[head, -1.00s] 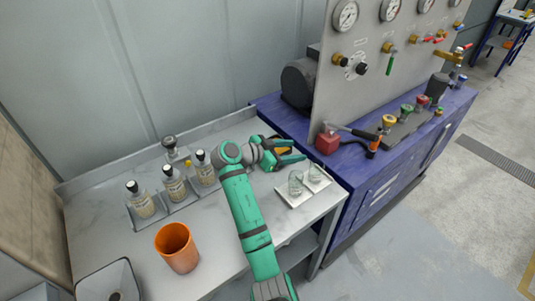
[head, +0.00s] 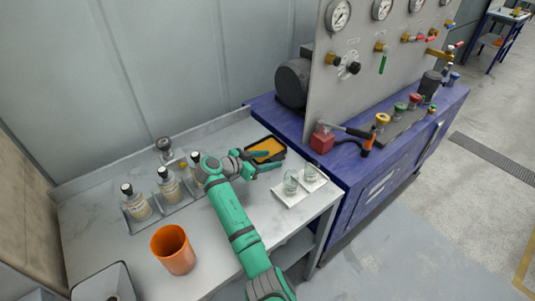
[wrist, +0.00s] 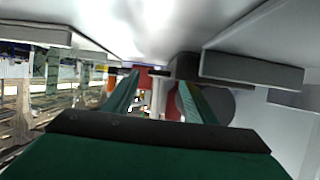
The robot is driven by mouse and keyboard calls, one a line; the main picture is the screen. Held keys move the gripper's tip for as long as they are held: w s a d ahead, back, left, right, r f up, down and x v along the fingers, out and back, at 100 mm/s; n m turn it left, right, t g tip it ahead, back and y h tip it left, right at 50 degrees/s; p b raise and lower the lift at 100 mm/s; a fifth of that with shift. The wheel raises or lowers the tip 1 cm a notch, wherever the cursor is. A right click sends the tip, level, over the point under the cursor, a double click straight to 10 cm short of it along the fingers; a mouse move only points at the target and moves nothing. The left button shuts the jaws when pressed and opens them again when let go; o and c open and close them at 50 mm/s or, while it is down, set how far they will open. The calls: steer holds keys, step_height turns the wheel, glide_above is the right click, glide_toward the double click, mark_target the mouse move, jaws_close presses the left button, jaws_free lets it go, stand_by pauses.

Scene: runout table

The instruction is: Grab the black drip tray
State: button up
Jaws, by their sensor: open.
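The black drip tray (head: 284,153) lies on the grey-white table near its back right, with an orange-yellow surface inside its dark rim. My gripper (head: 279,164) is beside the tray's near side in the head view, its green fingers pointing right. The fingers are apart and nothing shows between them. They partly cover the tray's near edge; I cannot tell whether they touch it. In the wrist view my gripper (wrist: 159,80) also shows open, with a red block behind the gap. I cannot make out the tray surely in that view.
Two glasses on white coasters (head: 288,197) stand close on the near right. Bottles in a grey rack (head: 157,212) and an orange cup (head: 172,250) stand left. The blue bench (head: 345,170) with a red block (head: 322,139) and hammer borders the table on the right.

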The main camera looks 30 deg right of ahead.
mark_target(279, 157)
steer(key=x, duration=0.4)
steer(key=shift+s+d, duration=0.1)
steer(key=shift+d, duration=0.15)
steer(key=shift+r, duration=0.1)
steer(key=c, duration=1.2)
steer(key=shift+r, duration=0.1)
